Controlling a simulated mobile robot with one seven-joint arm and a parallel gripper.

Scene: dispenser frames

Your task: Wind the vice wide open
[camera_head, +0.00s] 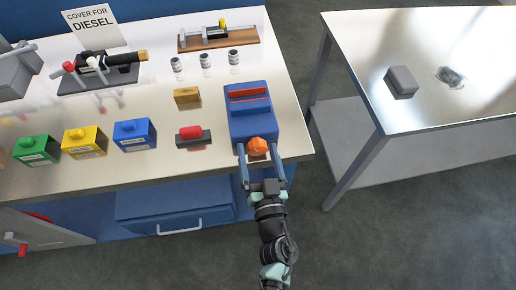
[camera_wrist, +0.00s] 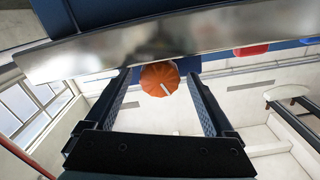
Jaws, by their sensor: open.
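The blue vice (camera_head: 252,120) stands at the bench's front right corner. Red strips line its jaws, which look close together. Its orange knob (camera_head: 257,146) faces the front edge and carries a white mark, seen in the wrist view (camera_wrist: 160,78). My gripper (camera_head: 258,150) is open, with one finger on each side of the knob. In the wrist view the fingers (camera_wrist: 160,95) show gaps to the knob on both sides. I cannot tell exactly how far the fingertips reach past it.
The bench (camera_head: 225,172) also holds a red-and-dark block (camera_head: 192,136), a brass-coloured block (camera_head: 186,95), small vials (camera_head: 206,61) and coloured boxes (camera_head: 134,134) left of the vice. A metal table (camera_head: 440,100) with a grey block (camera_head: 401,82) stands right, across a floor gap.

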